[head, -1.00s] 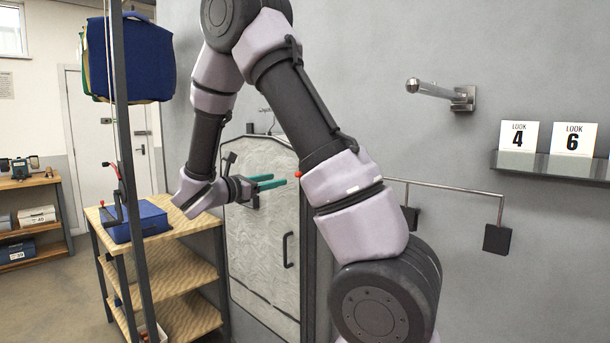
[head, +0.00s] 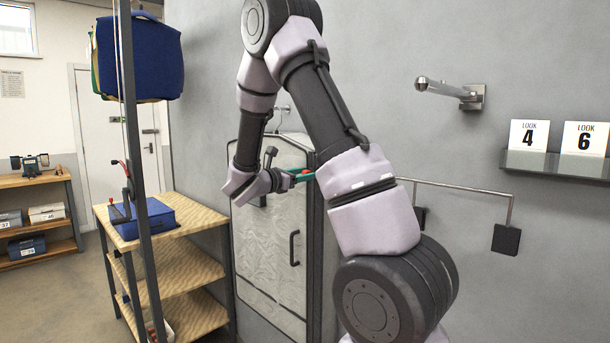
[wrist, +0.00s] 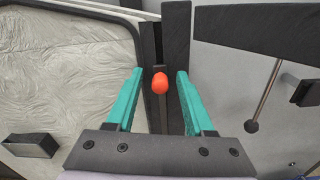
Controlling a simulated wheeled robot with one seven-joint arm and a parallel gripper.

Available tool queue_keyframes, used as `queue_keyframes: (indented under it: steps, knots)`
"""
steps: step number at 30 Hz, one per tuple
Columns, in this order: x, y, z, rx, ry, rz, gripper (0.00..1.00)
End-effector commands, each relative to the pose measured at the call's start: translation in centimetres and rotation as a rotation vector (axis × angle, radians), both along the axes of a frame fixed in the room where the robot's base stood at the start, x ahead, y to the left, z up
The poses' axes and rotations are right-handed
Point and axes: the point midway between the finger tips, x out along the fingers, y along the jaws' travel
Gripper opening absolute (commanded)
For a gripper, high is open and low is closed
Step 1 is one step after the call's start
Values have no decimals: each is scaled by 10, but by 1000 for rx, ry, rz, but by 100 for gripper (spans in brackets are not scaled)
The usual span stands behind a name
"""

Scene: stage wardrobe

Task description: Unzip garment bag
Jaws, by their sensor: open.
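The pale grey garment bag (head: 262,245) hangs upright against the wall, with a dark edge and a dark handle on its front (head: 294,248). An orange-red pull (wrist: 160,83) sits on a dark vertical strip (wrist: 173,40) beside the bag's right edge. In the head view only a bit of it shows by my fingertips. My gripper (head: 302,176) has teal fingers. In the wrist view the gripper (wrist: 160,72) is open, with the pull appearing between the two fingers and a gap on each side. I cannot tell how deep the pull sits between them.
A wooden shelf unit (head: 180,255) with a blue case (head: 150,222) stands left of the bag. A dark post (head: 132,150) rises in front of it. A wall peg (head: 450,90), a thin rail (head: 455,186) and a ledge with cards (head: 555,164) are on the right.

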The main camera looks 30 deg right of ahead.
Motion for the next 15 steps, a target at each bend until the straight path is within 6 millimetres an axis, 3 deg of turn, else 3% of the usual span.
queue_keyframes:
  steps: [1, 5, 15]
  knots:
    - [0, 0, 0, 0, 0, 0, 49]
    - [0, 0, 0, 0, 0, 0, 0]
    - [0, 0, 0, 0, -1, 0, 0]
